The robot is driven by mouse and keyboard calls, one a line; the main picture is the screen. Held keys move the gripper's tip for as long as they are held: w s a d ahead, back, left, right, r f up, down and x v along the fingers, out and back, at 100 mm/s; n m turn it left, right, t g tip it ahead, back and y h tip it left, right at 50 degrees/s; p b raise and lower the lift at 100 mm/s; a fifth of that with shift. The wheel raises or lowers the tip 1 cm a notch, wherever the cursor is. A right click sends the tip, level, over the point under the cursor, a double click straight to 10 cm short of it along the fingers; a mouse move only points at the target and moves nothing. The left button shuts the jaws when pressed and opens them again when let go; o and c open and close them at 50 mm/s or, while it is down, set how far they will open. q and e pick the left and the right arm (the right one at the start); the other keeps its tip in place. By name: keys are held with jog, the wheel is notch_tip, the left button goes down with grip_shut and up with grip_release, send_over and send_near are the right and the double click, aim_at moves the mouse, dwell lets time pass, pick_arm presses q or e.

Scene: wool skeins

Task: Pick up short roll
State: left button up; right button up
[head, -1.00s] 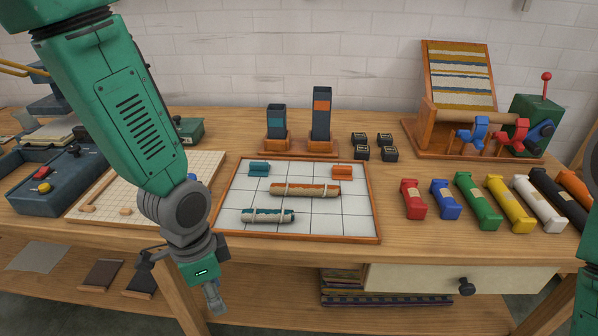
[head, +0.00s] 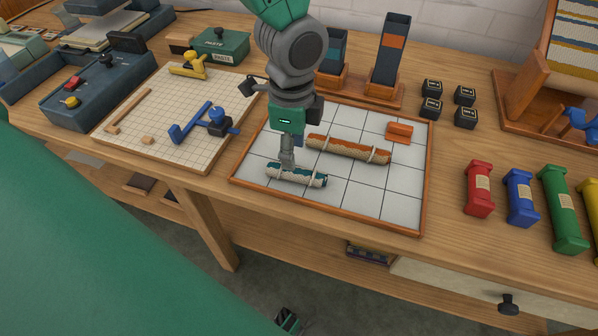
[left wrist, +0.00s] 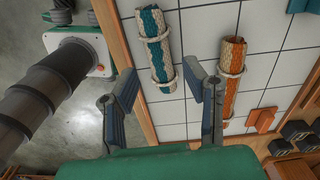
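The short roll (head: 297,176), teal with cream wrapping and bands, lies near the front edge of the gridded tray (head: 331,208). A longer orange roll (head: 348,149) lies behind it, to the right. My left gripper (head: 287,163) points down at the short roll's left half and hides part of it. In the left wrist view its fingers (left wrist: 160,78) are spread and empty, with the short roll (left wrist: 155,45) beyond and between the tips; contact cannot be told. The orange roll (left wrist: 232,75) lies beyond the right finger. A partly visible gripper-like part (head: 287,320) at the bottom may be my right gripper.
An orange block (head: 399,132) lies in the tray. Two upright holders (head: 390,55) stand behind it. A gridded board (head: 165,110) with blue and yellow tools is on the left. Black blocks (head: 431,89) and coloured spools (head: 479,188) are on the right.

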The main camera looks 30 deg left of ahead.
aim_at(297, 168)
pick_arm(q)
jog(key=f, duration=0.2)
jog(key=f+b, duration=0.1)
jog(key=f, duration=0.3)
jog(key=shift+w+d+f, duration=0.1)
jog(key=shift+d+f, duration=0.2)
jog(key=shift+d, duration=0.05)
jog(key=c, duration=0.9)
